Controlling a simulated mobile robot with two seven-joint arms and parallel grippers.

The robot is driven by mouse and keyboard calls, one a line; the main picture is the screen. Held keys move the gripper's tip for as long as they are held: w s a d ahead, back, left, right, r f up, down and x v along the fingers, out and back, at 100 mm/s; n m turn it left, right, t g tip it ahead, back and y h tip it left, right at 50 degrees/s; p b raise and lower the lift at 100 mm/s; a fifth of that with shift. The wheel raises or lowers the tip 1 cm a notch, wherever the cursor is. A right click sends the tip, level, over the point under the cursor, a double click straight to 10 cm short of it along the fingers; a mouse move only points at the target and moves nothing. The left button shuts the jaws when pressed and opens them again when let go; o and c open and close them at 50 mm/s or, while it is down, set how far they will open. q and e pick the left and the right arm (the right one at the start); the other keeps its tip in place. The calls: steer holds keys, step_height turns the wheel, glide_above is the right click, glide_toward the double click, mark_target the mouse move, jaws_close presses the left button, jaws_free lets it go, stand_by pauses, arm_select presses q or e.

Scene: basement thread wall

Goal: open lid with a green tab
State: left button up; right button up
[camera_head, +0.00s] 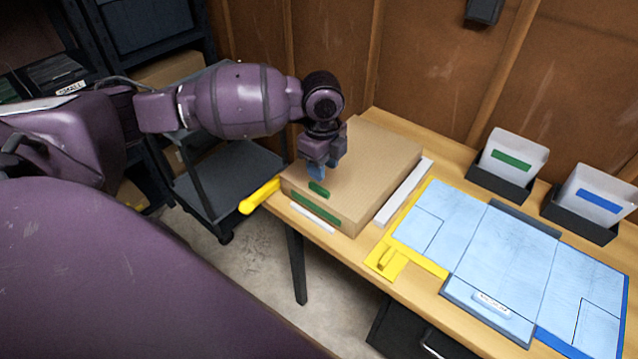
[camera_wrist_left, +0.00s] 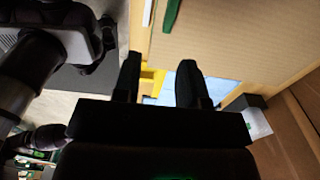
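A cardboard box (camera_head: 375,160) with a closed, flat lid sits at the left end of the wooden table. A green tab (camera_head: 319,188) is at the lid's front edge, and a green strip (camera_head: 315,208) runs along the box's front face. My left gripper (camera_head: 317,172) points down over the front part of the lid, just behind the tab; I cannot tell whether it touches the lid. In the left wrist view its two dark fingers (camera_wrist_left: 160,64) are apart with nothing between them. A green piece (camera_wrist_left: 171,14) shows at that view's top edge. My right gripper is not visible.
A yellow handle (camera_head: 260,196) sticks out left of the box. A white bar (camera_head: 403,191) lies along its right side. Light-blue panels (camera_head: 505,258) with a yellow bracket (camera_head: 386,262) cover the table to the right. Two black bins (camera_head: 500,184) (camera_head: 578,220) hold cards at the back.

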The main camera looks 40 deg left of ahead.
mark_target(319, 187)
arm_select(q)
steer(key=f, duration=0.2)
steer(key=w+a+f, duration=0.1)
steer(key=f, duration=0.2)
steer(key=a+f+b, duration=0.1)
steer(key=f, duration=0.1)
steer(key=shift+w+f, duration=0.15)
steer(key=shift+f, duration=0.7)
steer(key=shift+c, duration=0.3)
jaws_close()
